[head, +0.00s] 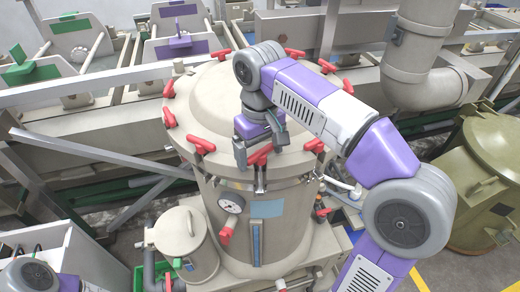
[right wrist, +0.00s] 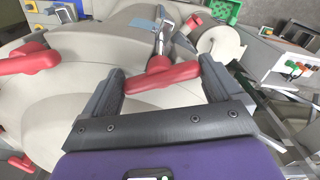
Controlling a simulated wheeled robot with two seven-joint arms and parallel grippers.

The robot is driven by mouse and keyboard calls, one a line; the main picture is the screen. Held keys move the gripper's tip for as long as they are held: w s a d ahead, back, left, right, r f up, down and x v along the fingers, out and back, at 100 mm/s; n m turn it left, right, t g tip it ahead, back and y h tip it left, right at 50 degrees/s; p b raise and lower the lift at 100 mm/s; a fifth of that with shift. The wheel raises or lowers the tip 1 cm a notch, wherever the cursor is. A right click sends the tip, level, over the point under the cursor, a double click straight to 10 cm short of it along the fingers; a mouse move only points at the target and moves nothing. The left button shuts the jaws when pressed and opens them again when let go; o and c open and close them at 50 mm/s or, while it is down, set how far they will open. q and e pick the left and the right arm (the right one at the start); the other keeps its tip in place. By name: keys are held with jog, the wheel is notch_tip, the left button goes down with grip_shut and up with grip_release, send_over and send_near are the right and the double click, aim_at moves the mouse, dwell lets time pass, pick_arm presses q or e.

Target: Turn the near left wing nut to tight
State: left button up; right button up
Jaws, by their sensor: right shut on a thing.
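A beige vessel with a domed lid (head: 205,95) stands in the middle of the head view, with red wing nuts around its rim. My right gripper (head: 258,146) reaches down to the near edge of the lid. It is shut on a red wing nut (head: 260,155) at the front of the rim. In the right wrist view this wing nut (right wrist: 160,76) lies crosswise between the two dark fingers. Another red wing nut (head: 201,144) sits to its left, outside the fingers, and a further one (head: 314,145) to its right. My left gripper is out of view.
A small lidded canister (head: 184,236) stands at the front left. An olive drum (head: 480,170) is at the right, and a thick pipe (head: 418,70) bends behind.

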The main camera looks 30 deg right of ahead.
aim_at(260, 151)
jog(key=m, duration=0.4)
jog(key=shift+m, duration=2.2)
jog(key=o, duration=0.7)
jog(key=shift+r, duration=3.85)
